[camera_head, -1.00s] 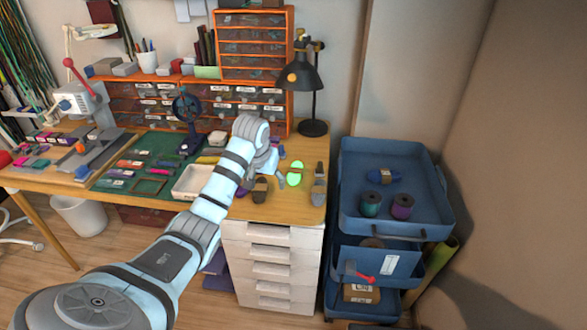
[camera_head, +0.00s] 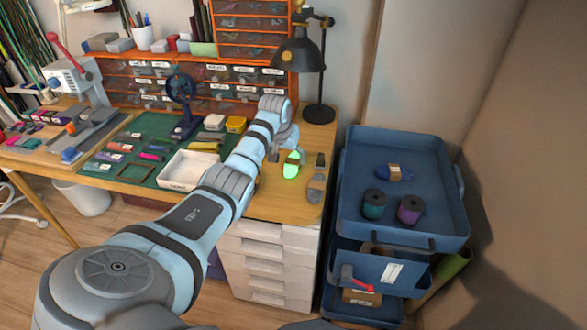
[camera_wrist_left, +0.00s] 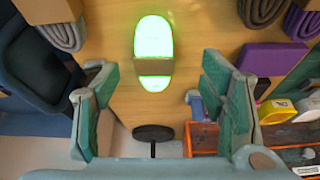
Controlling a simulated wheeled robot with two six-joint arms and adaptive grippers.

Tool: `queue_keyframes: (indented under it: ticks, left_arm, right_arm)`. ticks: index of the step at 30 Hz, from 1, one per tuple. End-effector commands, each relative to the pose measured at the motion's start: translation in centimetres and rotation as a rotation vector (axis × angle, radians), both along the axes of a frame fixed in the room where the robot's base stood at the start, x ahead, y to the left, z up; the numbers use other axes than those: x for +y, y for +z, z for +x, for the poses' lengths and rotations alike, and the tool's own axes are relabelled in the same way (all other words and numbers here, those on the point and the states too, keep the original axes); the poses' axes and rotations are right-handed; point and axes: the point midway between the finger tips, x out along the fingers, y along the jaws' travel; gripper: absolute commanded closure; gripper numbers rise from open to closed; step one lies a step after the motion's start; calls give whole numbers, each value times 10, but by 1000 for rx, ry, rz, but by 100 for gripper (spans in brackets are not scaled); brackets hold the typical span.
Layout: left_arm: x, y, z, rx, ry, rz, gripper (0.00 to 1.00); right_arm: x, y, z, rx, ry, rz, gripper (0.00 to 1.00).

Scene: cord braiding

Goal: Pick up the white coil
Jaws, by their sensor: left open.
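The coil (camera_head: 292,166), taken to be the white one, glows bright green on the wooden tabletop (camera_head: 262,205). In the left wrist view the coil (camera_wrist_left: 153,38) is an upright oval, pale green to white, with a brown band around its lower middle. My left gripper (camera_head: 285,152) is at the coil's far side in the head view, partly covering it. In the wrist view its two teal-padded fingers are spread wide on either side of the coil's line, with nothing between the pads. I cannot tell its exact height. My right gripper is out of view.
Grey coils (camera_head: 316,187) lie close to the right of the glowing coil. A black lamp (camera_head: 318,114) stands behind it. A white tray (camera_head: 190,170) is left of my forearm. A blue trolley (camera_head: 350,213) holding spools and a blue coil stands to the right.

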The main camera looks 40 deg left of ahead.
Motion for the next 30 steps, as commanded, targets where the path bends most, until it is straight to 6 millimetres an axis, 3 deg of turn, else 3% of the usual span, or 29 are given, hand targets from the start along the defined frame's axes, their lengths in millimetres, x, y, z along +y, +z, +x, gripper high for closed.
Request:
queue_keyframes:
  ticks: [3, 6, 14, 24, 30]
  left_arm:
    - [-4, -29, 9, 1, -1, -3, 35]
    - [-1, -42, 15, 1, -2, -2, 35]
    - [-1, -41, 17, 0, -4, 0, 37]
    - [-1, -41, 17, 0, -4, 0, 91]
    - [-1, -40, 17, -1, -4, 0, 91]
  right_arm:
    - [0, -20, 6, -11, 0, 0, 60]
    - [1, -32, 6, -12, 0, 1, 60]
    - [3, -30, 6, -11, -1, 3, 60]
    - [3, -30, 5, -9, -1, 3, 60]
    - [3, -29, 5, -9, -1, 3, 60]
